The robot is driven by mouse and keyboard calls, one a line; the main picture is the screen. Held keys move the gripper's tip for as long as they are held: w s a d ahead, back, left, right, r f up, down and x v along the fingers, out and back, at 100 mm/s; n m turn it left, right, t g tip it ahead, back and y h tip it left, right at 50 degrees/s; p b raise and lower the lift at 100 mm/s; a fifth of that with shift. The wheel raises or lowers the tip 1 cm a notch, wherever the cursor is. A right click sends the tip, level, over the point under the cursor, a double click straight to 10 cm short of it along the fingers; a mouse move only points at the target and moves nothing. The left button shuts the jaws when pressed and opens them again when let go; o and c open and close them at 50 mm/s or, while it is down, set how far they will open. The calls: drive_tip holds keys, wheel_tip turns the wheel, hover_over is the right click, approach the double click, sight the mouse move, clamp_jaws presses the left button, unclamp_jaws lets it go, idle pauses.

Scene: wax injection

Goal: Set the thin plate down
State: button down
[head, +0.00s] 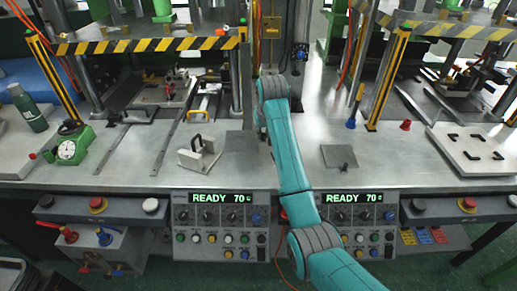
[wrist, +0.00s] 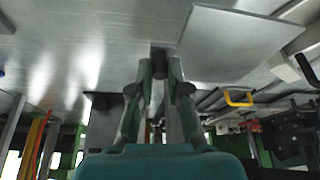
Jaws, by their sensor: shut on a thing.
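The thin plate (wrist: 235,42) is a flat grey square in the wrist view, right of my fingertips. In the head view the thin plate (head: 241,144) appears just left of my arm, level and at or just above the metal bench top. My gripper (wrist: 160,72) is shut on a small dark knob at the plate's edge. In the head view my own arm hides most of the gripper and that edge. I cannot tell whether the plate's underside touches the bench.
A second grey plate with a dark knob (head: 340,156) lies right of my arm. A white block with a handle (head: 199,153) stands to the left. A white board (head: 480,150) is at the far right. Press posts (head: 385,80) rise behind; control panels (head: 222,225) line the front.

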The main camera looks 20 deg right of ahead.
wheel_tip(320, 180, down, 7)
drive_tip(key=shift+f, duration=0.15)
drive_tip(key=c, duration=1.1)
unclamp_jaws()
drive_tip(key=shift+c, duration=0.2)
drive_tip(key=v, duration=1.2)
drive_tip(key=shift+s+a, duration=0.15)
